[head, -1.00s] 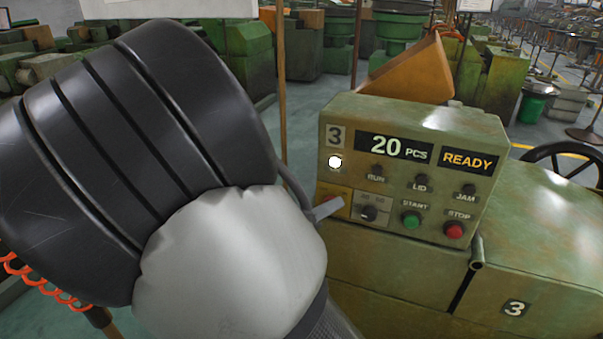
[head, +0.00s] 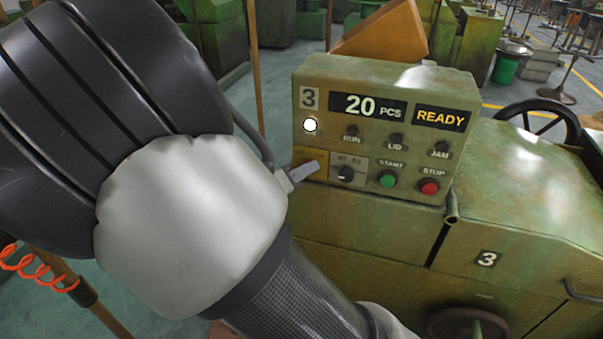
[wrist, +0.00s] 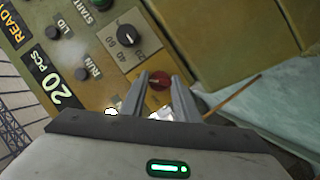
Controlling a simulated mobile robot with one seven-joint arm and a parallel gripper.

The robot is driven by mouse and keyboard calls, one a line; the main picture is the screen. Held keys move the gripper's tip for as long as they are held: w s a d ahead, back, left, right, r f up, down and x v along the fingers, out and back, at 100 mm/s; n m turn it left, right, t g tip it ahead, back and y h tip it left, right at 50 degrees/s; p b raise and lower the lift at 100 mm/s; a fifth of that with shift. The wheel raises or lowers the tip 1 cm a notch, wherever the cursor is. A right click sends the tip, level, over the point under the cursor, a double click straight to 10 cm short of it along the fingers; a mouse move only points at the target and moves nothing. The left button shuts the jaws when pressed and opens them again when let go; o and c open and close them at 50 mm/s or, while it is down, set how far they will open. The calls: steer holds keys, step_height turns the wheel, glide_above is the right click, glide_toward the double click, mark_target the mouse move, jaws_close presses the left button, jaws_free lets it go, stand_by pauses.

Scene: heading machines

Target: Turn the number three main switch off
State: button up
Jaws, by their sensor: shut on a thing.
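The number 3 machine's panel (head: 365,90) shows "20 PCS" and "READY", with a white lamp (head: 310,125) lit under its 3 plate. The main switch, a red knob on a yellow plate (head: 312,172), is at the panel's lower left. The red knob (wrist: 160,80) sits between the fingertips in the wrist view. My gripper (wrist: 163,82) is shut on this knob. In the head view my gripper (head: 303,173) reaches the yellow plate from the left, and its fingers hide part of the switch. I cannot clearly tell the knob's turned position.
A 40/60 selector (head: 345,174) is just right of the switch. The green START button (head: 387,180) and red STOP button (head: 429,187) are further right. A handwheel (head: 535,120) stands behind the machine at right. A wooden post (head: 255,65) stands behind my arm.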

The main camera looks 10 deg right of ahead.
steer(key=shift+f+n+t+h, duration=0.15)
steer(key=shift+n+t+h, duration=0.6)
steer(key=shift+n, duration=2)
steer(key=shift+f+n+t+h, duration=0.2)
steer(key=shift+n+t+h, duration=0.5)
steer(key=shift+n, duration=2)
steer(key=shift+f+n+t+h, duration=0.15)
steer(key=shift+n+t+h, duration=0.55)
steer(key=shift+n, duration=2.35)
steer(key=o, duration=1)
steer(key=shift+o, duration=0.2)
steer(key=b+v, duration=0.1)
steer(key=v, duration=1.6)
steer(key=shift+s, duration=0.2)
steer(key=shift+f, duration=0.1)
